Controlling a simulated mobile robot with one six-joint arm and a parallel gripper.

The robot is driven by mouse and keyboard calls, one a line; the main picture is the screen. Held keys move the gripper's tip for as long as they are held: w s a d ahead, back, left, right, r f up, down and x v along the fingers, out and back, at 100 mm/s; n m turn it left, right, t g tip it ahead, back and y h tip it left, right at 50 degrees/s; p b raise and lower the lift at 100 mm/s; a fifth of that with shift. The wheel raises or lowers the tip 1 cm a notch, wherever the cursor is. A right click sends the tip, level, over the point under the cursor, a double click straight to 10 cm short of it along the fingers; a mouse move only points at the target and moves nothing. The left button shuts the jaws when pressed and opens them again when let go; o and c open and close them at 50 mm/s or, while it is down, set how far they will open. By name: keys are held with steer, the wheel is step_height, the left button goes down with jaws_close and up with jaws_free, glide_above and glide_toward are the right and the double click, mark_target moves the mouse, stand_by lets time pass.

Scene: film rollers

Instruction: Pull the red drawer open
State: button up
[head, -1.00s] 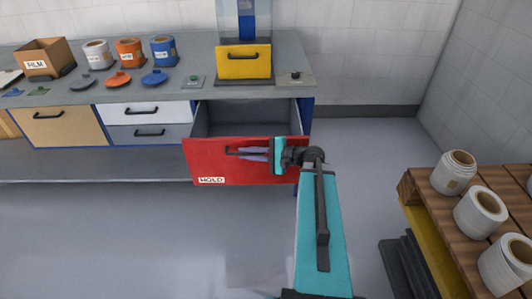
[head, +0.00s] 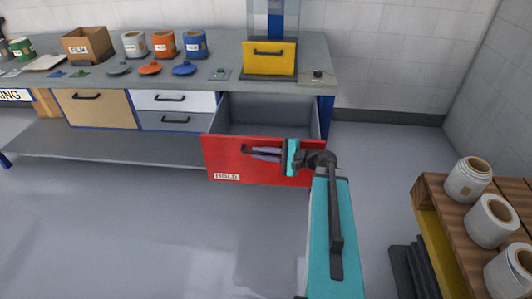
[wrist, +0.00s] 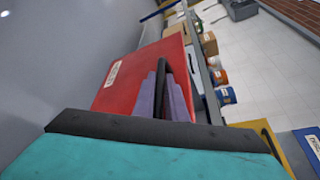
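The red drawer (head: 262,172), labelled HOLD, stands out from the bench with its grey inside showing and looking empty. Its front also shows in the wrist view (wrist: 125,92). The dark bar handle (head: 246,149) is on the drawer front, partly hidden by my fingers; it also shows in the wrist view (wrist: 161,75). My gripper (head: 265,154) reaches it from the right. Its purple fingers (wrist: 165,98) lie on both sides of the handle bar, close together, and look shut on it. The exact contact is hard to see.
A yellow box front (head: 269,64) sits on the bench (head: 225,82) above the drawer, near tubs and lids. Closed beige (head: 95,108), white and grey drawers are to the left. A wooden pallet (head: 440,200) with white rolls stands at right. Floor in front is clear.

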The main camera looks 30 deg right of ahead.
steer(key=o, duration=0.4)
steer(key=shift+a, duration=0.15)
steer(key=shift+c, duration=0.2)
steer(key=shift+s+d, duration=0.1)
steer(key=shift+d, duration=0.15)
steer(key=shift+d, duration=0.15)
steer(key=shift+v, duration=6.8)
steer(key=shift+a+r, duration=0.1)
steer(key=shift+a, duration=0.1)
